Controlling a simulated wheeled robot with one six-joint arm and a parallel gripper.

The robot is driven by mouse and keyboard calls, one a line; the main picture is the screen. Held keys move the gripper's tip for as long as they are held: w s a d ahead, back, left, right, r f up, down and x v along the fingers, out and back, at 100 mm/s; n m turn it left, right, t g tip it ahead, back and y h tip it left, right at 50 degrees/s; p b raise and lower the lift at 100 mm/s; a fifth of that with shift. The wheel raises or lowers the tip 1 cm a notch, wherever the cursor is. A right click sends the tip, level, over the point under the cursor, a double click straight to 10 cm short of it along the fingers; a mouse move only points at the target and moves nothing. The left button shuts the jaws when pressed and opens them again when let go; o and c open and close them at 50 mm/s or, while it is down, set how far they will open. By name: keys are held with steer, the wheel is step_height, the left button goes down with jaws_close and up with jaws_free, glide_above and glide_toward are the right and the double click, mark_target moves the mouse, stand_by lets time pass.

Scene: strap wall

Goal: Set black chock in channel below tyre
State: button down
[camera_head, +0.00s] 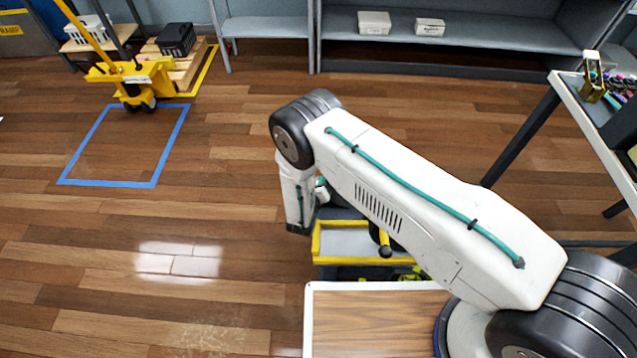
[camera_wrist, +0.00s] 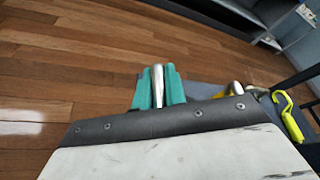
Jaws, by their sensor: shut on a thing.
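In the wrist view my gripper (camera_wrist: 158,88) shows as two teal fingers close together. They are shut on a narrow, pale metallic piece (camera_wrist: 158,86) that stands up between them. Most of that piece is hidden, and I cannot tell what it belongs to. In the head view the fingers are hidden behind my white arm, near a yellow-edged grey tray (camera_head: 343,241). I cannot make out a black chock, a channel or a tyre in either view.
A pale, scratched panel (camera_wrist: 180,155) with a dark bolted edge fills the lower wrist view. A yellow-green hook (camera_wrist: 287,117) is at its right. A wood-topped table (camera_head: 375,325) stands in front. A yellow pallet jack (camera_head: 135,78) is far left.

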steer(key=c, duration=1.5)
jaws_free()
steer(key=shift+f, duration=0.15)
steer(key=shift+o, duration=0.2)
